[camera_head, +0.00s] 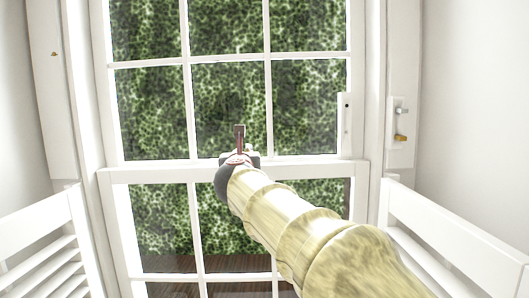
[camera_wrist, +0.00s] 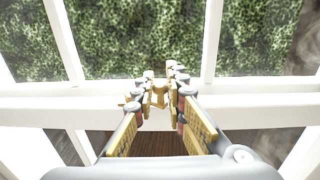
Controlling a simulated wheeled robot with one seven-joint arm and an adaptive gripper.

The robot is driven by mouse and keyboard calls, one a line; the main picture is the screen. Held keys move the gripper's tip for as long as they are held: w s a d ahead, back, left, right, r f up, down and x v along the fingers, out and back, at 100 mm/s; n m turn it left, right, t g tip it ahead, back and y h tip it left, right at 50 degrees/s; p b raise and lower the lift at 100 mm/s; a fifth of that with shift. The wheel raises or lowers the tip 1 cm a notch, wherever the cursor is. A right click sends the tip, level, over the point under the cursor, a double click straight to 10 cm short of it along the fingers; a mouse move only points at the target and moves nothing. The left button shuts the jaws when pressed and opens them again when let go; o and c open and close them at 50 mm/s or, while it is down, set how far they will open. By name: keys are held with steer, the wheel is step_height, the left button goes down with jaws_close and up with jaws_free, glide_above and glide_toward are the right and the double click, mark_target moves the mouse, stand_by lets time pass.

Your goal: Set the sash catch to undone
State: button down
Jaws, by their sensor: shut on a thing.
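A white sash window (camera_head: 190,110) fills the middle of the head view, with its meeting rail (camera_head: 135,172) running across. In the wrist view, a small brass piece (camera_wrist: 158,96), which looks like the sash catch, sits at the rail between my fingers. My gripper (camera_wrist: 161,78) is shut on it, one finger on each side. In the head view my gripper (camera_head: 241,145) is at the rail, and my wrist and arm hide the catch. The fingers hide part of the catch, so its exact turn cannot be told.
White slatted shutters stand at the left (camera_head: 45,240) and right (camera_head: 450,240). A white plate (camera_head: 392,125) with a brass lever (camera_head: 401,138) is on the right frame. A white upright handle (camera_head: 345,120) is on the sash's right side. Greenery shows behind the glass.

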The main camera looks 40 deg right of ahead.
steer(key=a+m+g+h, duration=0.1)
steer(key=m+g+h, duration=0.1)
steer(key=m+g, duration=0.1)
steer(key=a+m+g+h+p, duration=0.1)
steer(key=m+g+h, duration=0.2)
steer(key=g, duration=0.1)
steer(key=a+m+g+h+p, duration=0.1)
steer(key=m+g+h, duration=0.1)
steer(key=m+g, duration=0.1)
steer(key=shift+w+a+f+g, duration=0.1)
steer(key=shift+a+f+g, duration=0.2)
steer(key=shift+g, duration=0.5)
steer(key=shift+r, duration=0.1)
steer(key=c, duration=1.8)
jaws_free()
steer(key=shift+r, duration=0.1)
steer(key=s+a, duration=0.1)
steer(key=a, duration=0.7)
steer(key=s+a, duration=0.1)
steer(key=a, duration=0.3)
steer(key=shift+s, duration=0.3)
